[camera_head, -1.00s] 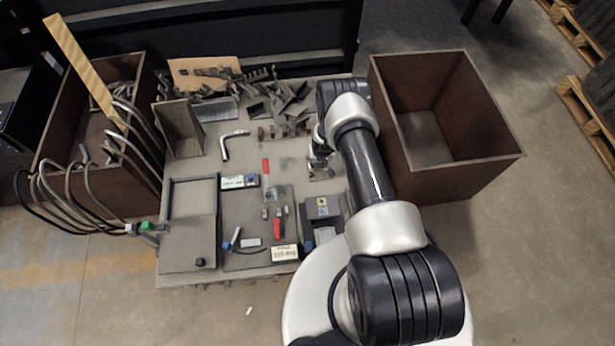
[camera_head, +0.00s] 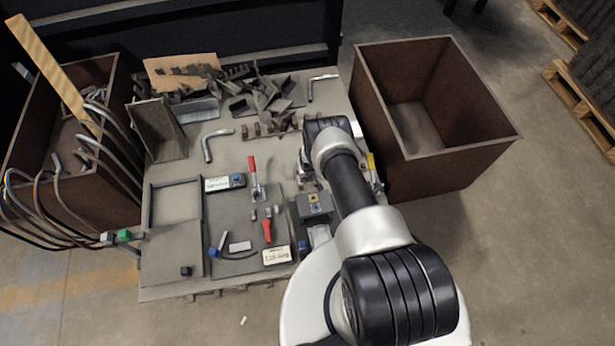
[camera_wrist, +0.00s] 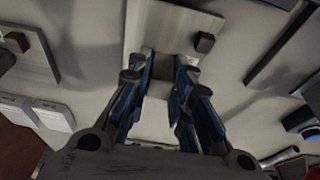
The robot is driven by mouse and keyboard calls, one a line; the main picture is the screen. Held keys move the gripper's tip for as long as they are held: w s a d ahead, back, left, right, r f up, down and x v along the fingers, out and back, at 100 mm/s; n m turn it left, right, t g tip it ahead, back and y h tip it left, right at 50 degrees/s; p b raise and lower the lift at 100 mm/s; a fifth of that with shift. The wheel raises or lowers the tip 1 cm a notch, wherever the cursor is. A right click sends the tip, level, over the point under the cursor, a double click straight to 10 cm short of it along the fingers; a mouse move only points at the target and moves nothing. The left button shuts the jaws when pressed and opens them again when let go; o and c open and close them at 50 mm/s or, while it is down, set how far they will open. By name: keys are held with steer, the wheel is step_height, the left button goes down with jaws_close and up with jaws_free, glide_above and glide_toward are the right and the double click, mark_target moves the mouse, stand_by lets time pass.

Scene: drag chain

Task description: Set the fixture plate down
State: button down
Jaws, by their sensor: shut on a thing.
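In the wrist view, the fixture plate (camera_wrist: 170,25) is a pale grey flat plate at the top centre. A small dark block (camera_wrist: 204,42) stands on its right side. My gripper (camera_wrist: 165,72) is shut on the plate's near edge, around a dark part between the two blue-sided fingers. The plate is over or on the light table surface; I cannot tell whether it touches. In the head view, my arm hides most of the gripper and the plate, at the right part of the worktable (camera_head: 225,152).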

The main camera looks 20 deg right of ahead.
steer(key=c, duration=1.4)
jaws_free()
steer(key=shift+f, duration=0.1)
steer(key=shift+c, duration=0.2)
